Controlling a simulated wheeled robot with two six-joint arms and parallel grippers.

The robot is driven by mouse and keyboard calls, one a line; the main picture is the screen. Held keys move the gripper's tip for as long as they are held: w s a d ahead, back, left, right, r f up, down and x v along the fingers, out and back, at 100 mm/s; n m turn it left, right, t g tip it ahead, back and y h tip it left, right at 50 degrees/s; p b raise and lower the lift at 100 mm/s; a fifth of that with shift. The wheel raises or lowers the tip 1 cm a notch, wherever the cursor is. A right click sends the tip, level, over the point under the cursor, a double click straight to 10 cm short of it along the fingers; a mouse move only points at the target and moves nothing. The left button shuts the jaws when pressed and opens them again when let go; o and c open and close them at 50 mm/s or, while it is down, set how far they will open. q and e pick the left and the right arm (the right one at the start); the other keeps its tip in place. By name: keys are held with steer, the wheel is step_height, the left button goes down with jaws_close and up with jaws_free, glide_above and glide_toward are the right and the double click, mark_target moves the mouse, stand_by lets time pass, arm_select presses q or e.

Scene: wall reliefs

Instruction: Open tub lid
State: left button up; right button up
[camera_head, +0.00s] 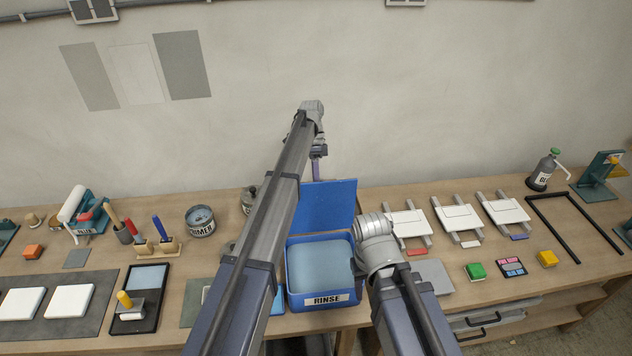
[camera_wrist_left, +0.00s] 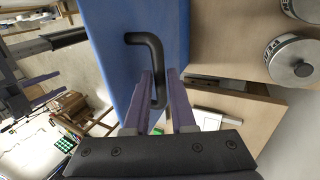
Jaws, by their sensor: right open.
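The blue tub (camera_head: 292,299) with a "RINSE" label stands at the front middle of the bench, with pale blue contents. Its blue lid (camera_head: 335,205) stands tilted up at the tub's back edge, so the tub is open. In the left wrist view the lid (camera_wrist_left: 108,30) carries a black bar handle (camera_wrist_left: 143,39). My left gripper (camera_wrist_left: 159,75) has its two purple fingers closed around this handle. In the head view the left arm reaches over the lid. My right arm's end (camera_head: 376,232) is beside the tub's right side; its fingers are hard to make out.
The wall rises behind the bench.

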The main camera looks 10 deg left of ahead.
arm_select(q)
steer(key=o, duration=0.3)
steer(key=shift+r, duration=0.1)
steer(key=p+v, duration=0.7)
steer(key=shift+w+a+r, duration=0.1)
steer(key=shift+r, duration=0.15)
stand_by(0.5)
